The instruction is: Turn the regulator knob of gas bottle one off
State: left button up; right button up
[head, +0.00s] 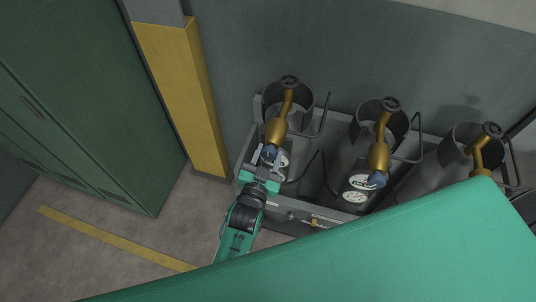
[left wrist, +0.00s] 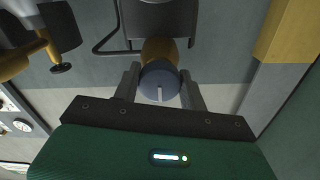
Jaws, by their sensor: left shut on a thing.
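Three grey gas bottles stand in a grey rack; the leftmost one has a brass regulator (head: 276,130) under a dark collar. My left gripper (head: 268,156) is at that leftmost regulator. In the left wrist view the blue-grey regulator knob (left wrist: 158,82), with a pale line on its face, sits between the two fingers of my left gripper, which is shut on it. The pale line runs upright in that view. The gripper partly hides the gauge (head: 283,158) beside it. I cannot read which bottle is numbered one. My right gripper is not in view.
The middle bottle has a brass regulator (head: 380,152), a blue knob (head: 377,180) and a white gauge (head: 355,197). A third regulator (head: 479,155) is at the right. A yellow post (head: 183,95) and green lockers (head: 85,110) stand at the left. Floor between is clear.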

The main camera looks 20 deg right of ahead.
pick_arm(q)
jog(key=shift+f, duration=0.1)
jog(key=o, duration=1)
jog(key=shift+c, duration=0.2)
jog(key=shift+s+a, duration=0.3)
jog(key=shift+s, duration=0.2)
jog(key=b+v, duration=0.3)
jog(key=v, duration=0.9)
jog(key=shift+s+a+b, duration=0.25)
jog(key=shift+b, duration=0.05)
